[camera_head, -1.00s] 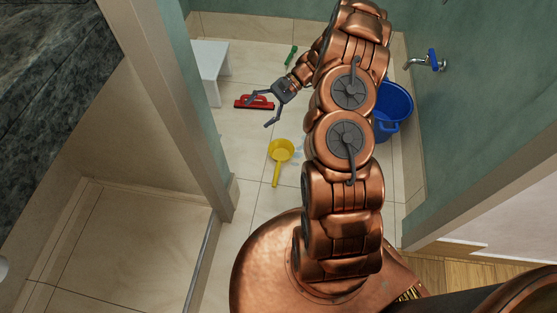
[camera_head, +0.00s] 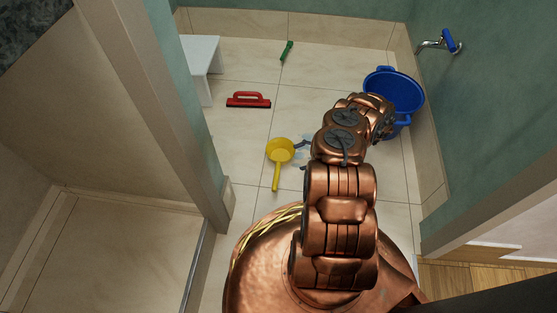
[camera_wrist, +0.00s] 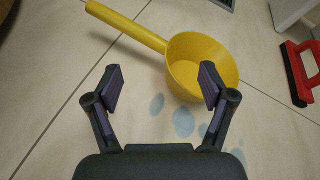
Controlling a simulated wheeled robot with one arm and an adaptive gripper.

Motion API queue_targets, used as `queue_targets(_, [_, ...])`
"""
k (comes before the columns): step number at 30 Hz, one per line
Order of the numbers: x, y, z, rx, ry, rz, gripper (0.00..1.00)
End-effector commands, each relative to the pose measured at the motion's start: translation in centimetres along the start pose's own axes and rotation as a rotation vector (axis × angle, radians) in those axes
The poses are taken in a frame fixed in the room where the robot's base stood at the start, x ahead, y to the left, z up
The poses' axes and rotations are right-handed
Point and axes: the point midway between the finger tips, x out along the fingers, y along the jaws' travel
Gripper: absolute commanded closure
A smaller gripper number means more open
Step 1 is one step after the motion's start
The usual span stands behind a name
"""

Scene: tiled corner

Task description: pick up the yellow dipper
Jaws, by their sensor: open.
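The yellow dipper (camera_head: 280,152) lies on the tiled floor in the head view, its cup toward the back and its handle pointing to the front. In the wrist view the dipper (camera_wrist: 201,66) is just beyond my fingers, with its cup near the right finger and its handle running to the upper left. My gripper (camera_wrist: 162,86) is open and empty, with its fingers spread apart. In the head view my gripper (camera_head: 301,156) is mostly hidden by my arm; only the finger ends show, just right of the dipper's cup.
A red squeegee (camera_head: 248,100) and a green-handled item (camera_head: 286,51) lie farther back. A white stool (camera_head: 206,56) stands at the left wall. A blue bucket (camera_head: 404,88) stands at the right, below a tap (camera_head: 437,43). Wet spots (camera_wrist: 183,122) mark the floor by the dipper.

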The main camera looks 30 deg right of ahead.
Motion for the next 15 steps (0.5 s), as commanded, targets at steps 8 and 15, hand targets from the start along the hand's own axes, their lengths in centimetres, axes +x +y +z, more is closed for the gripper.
queue_targets(8, [1.7,0.5,-0.7,0.007,-0.002,-0.006,0.18])
queue_targets(15, [3.0,0.4,-0.8,0.005,0.001,-0.005,0.18])
